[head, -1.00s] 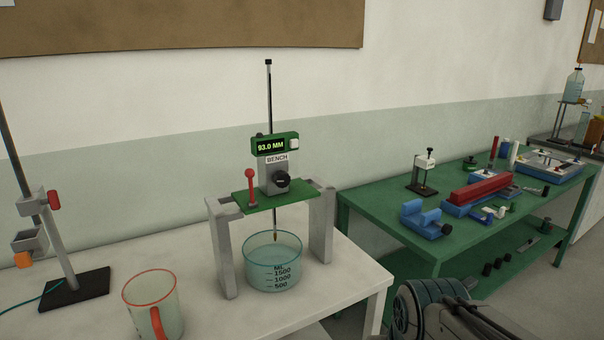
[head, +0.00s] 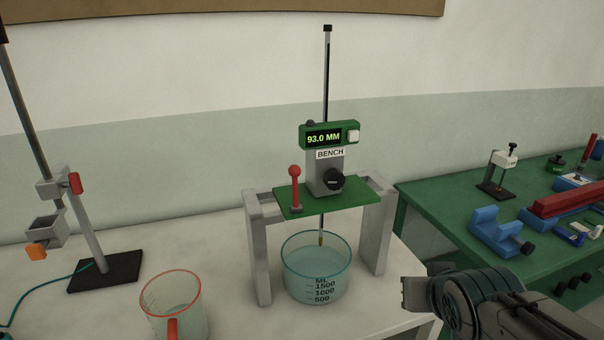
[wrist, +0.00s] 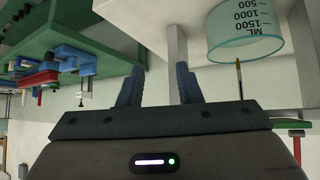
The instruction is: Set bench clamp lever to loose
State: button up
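The bench clamp lever is a red-knobbed lever (head: 295,186) standing upright on the left part of a green plate (head: 328,202). The plate sits on a grey stand above a glass beaker (head: 316,272) marked in ML. Beside the lever is the gauge labelled BENCH (head: 329,154), reading 93.0 MM, with a black knob (head: 333,180). My arm shows at the lower right in the head view, well apart from the lever. In the wrist view, my gripper (wrist: 160,84) has its two fingers spread with nothing between them.
A red-rimmed mug (head: 175,303) stands at the front left of the white table. A retort stand (head: 96,225) with a red-knobbed clamp is at the left. A green bench (head: 450,220) with blue and red items is at the right.

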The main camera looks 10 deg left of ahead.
jog(key=w+a+r+n+t+y, duration=0.3)
jog(key=a+r+t+y, duration=0.15)
jog(key=a+r, duration=0.45)
jog(key=n+y, duration=0.4)
jog(key=y, duration=0.3)
send_near(296, 182)
jog(key=p+x, duration=0.1)
jog(key=x, duration=1.1)
jog(key=shift+w+a+f, duration=0.1)
jog(key=shift+w+a, duration=0.05)
jog(key=shift+w, duration=0.05)
grip_shut()
